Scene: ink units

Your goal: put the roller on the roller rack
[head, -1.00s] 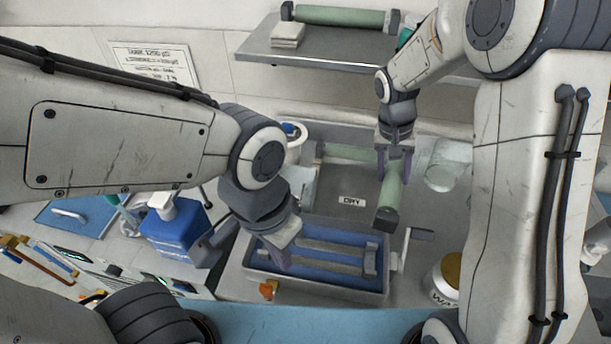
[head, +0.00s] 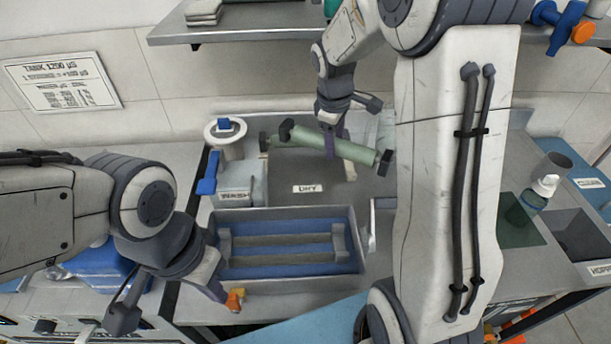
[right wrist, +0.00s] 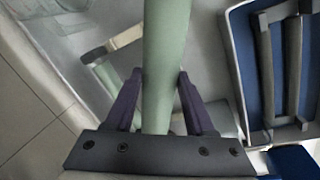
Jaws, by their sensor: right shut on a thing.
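A pale green roller (head: 345,148) with dark ends is held in the air across the back of the bench, its right end lower in the head view. My right gripper (head: 331,150) is shut around its middle; the right wrist view shows the roller (right wrist: 166,60) between the two purple fingers. I cannot tell which part is the roller rack. My left gripper (head: 168,300) is open and empty at the front left.
A grey tank (head: 350,212) with a blue inside and cross rails stands in front of the roller. A grey box marked WASH (head: 237,198) and an orange valve (head: 236,299) are nearby. A shelf (head: 240,29) hangs above. A bottle (head: 540,192) stands far right.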

